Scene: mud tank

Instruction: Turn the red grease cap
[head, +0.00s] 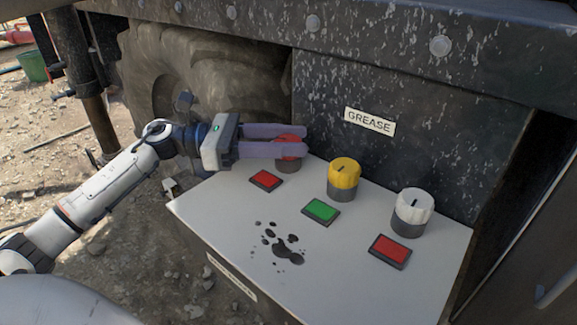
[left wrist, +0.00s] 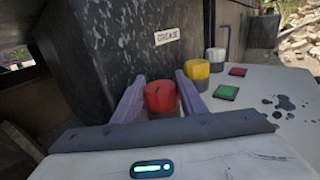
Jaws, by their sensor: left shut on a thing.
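The red grease cap (left wrist: 160,97) stands on a dark base at the left end of a row of three caps on the white panel top. In the head view the red cap (head: 290,141) is partly hidden by my gripper's fingers. My left gripper (head: 289,140) reaches in from the left, its two purple fingers on either side of the cap, shut on it. The left wrist view shows my left gripper's fingers (left wrist: 160,93) flanking the cap. My right gripper is not in view.
A yellow cap (head: 344,174) and a white cap (head: 413,208) stand to the right. Red, green and red square lamps lie in front of them. A dark wall with a GREASE label (head: 369,122) rises close behind. Dark stains mark the panel's open front area (head: 330,270).

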